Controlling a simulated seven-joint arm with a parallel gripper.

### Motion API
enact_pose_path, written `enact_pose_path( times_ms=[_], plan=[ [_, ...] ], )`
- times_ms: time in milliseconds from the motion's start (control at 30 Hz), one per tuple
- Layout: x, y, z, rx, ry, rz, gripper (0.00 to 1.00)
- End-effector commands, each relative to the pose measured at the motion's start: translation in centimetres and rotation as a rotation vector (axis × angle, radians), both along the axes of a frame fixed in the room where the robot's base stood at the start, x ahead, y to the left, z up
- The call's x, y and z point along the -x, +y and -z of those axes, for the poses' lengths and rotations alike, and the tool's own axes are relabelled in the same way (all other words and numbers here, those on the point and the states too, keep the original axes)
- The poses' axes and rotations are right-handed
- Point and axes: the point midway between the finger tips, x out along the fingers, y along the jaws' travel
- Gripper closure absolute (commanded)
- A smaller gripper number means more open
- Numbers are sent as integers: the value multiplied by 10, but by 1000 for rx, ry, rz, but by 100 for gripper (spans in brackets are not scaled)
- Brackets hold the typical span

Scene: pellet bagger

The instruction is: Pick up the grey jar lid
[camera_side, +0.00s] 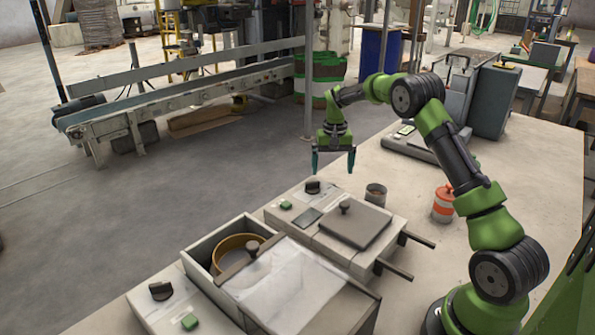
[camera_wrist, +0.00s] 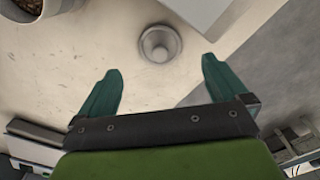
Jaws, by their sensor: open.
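The grey jar lid (camera_wrist: 159,43) is a small round disc with a raised knob in its middle. In the wrist view it lies flat on the pale bench top, beyond my fingertips and roughly centred between them. I cannot make it out in the side view. My gripper (camera_side: 333,162) hangs above the bench with its teal fingers pointing down. Its fingers (camera_wrist: 162,75) are apart and nothing is between them. A small grey jar (camera_side: 376,193) with brown contents stands on the bench to the right of the gripper in the side view.
A pale machine box with a square dark cover (camera_side: 355,226) stands close by. A larger box (camera_side: 290,285) with a clear sheet and a brown round container (camera_side: 238,247) is in front. An orange and white canister (camera_side: 443,204) stands to the right. Bench space behind it is clear.

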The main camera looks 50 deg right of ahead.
Motion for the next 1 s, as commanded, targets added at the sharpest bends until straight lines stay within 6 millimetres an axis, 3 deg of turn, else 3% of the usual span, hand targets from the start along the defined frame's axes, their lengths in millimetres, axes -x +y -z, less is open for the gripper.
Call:
enact_pose_path(
  times_ms=[233,533,833,1000],
  plan=[
    [0,0,19,0,1,-1,0],
    [0,0,62,-1,1,1,0],
    [0,0,68,1,-1,1,0],
    [0,0,67,1,-1,0,24]
  ],
)
